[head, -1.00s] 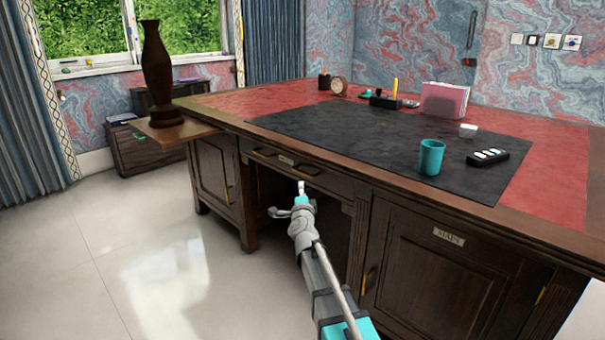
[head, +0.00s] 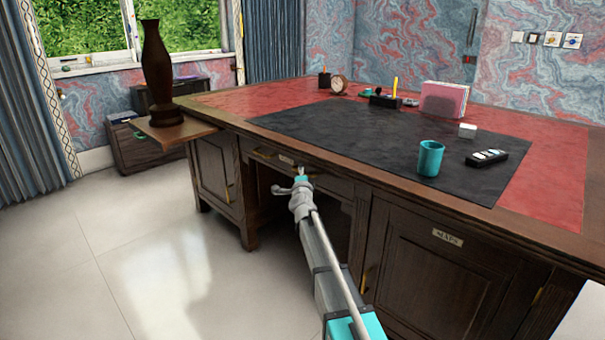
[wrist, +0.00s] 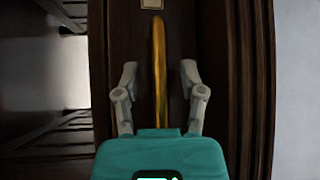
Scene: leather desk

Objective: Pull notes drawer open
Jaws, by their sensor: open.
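The dark wood drawer (head: 335,186) under the middle of the desk top sits flush in the desk, shut. It has a small label plate (head: 286,160), too small to read, with a brass handle (head: 262,154) to its left. My gripper (head: 301,173) is at the right part of the drawer front and covers much of the right handle there. In the wrist view this brass handle (wrist: 159,45) runs between the two open fingers of my gripper (wrist: 159,73). The fingers stand on either side of it with gaps. The label plate shows partly at the top edge (wrist: 151,4).
A cupboard door labelled MAPS (head: 447,238) is right of the knee space, another door (head: 213,172) left. A teal cup (head: 430,158) and black remote (head: 486,157) are on the desk top. A tall vase (head: 158,75) stands on a side leaf. The floor at left is clear.

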